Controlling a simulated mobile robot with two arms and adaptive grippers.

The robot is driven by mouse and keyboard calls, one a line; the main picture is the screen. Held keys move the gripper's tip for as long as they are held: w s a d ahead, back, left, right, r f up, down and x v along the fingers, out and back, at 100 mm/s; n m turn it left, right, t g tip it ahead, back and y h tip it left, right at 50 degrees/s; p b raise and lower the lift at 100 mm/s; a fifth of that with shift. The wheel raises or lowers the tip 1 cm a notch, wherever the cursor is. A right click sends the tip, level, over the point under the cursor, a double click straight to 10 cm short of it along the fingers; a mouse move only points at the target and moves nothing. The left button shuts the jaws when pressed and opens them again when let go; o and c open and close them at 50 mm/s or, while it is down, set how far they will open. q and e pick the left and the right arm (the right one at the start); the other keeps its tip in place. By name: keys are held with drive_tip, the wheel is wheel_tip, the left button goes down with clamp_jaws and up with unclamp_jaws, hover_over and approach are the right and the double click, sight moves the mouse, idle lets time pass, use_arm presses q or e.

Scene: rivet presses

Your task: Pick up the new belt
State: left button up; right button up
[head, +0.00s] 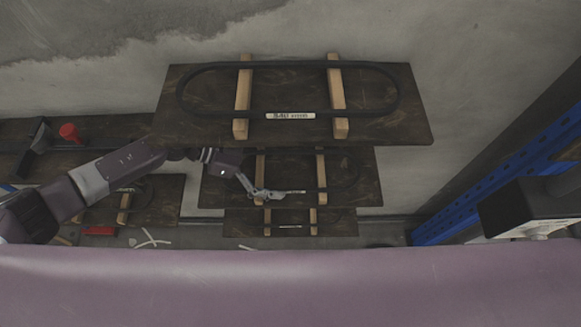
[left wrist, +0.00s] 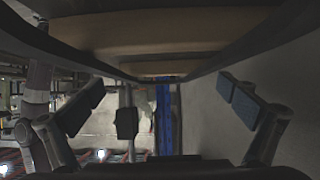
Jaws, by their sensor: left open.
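A black belt loop (head: 209,109) with a white label (head: 291,116) lies across two wooden bars on the top board. A second dark belt (head: 352,166) lies on bars on the middle board below, partly hidden by the top board. Which one is the new belt I cannot tell. My left gripper (head: 276,193) is in front of the middle board, below the top one. In the left wrist view my left gripper (left wrist: 165,108) is open, with nothing visible between its fingers. A dark band, probably the belt, runs around pale wooden bars (left wrist: 160,28) above the fingers. My right gripper is not in view.
The top board (head: 417,125) overhangs the middle board. A lower board (head: 340,228) also carries wooden bars. A red object (head: 69,132) stands on a shelf at left. A blue upright frame (head: 470,190) and a black box (head: 525,207) stand at right.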

use_arm(q)
drive_tip(key=shift+c, duration=0.6)
drive_tip(key=c, duration=1)
drive_tip(key=shift+r, duration=0.1)
